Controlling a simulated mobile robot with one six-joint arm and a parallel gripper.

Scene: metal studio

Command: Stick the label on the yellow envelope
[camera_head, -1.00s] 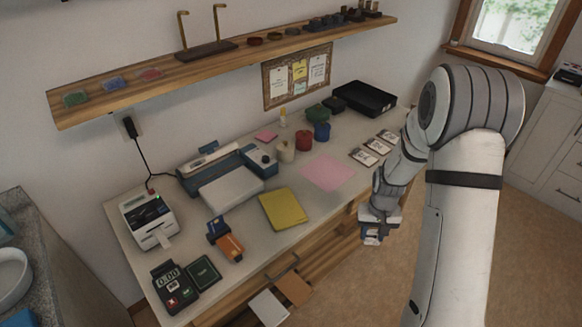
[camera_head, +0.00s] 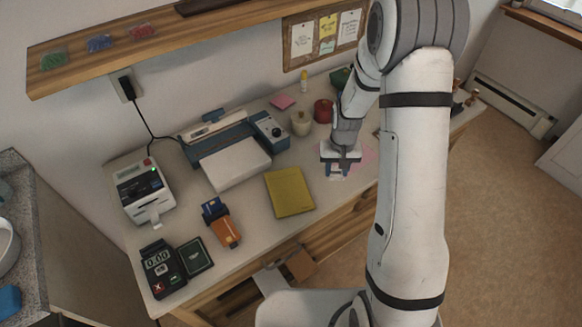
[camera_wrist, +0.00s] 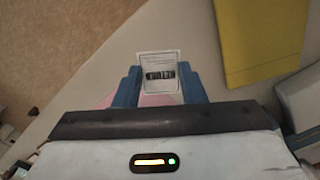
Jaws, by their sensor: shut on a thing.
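The yellow envelope (camera_head: 289,192) lies flat on the desk in the head view. It also shows at the upper right of the wrist view (camera_wrist: 258,38). My gripper (camera_head: 341,171) is over the desk to the right of the envelope, above the pink sheet (camera_head: 368,155). In the wrist view its blue fingers (camera_wrist: 160,88) are shut on a small white label (camera_wrist: 160,72) with a dark barcode-like band. The label is held apart from the envelope. In the head view the label is hard to make out under the gripper.
A label printer (camera_head: 141,190) and a card terminal (camera_head: 162,268) are farther left.

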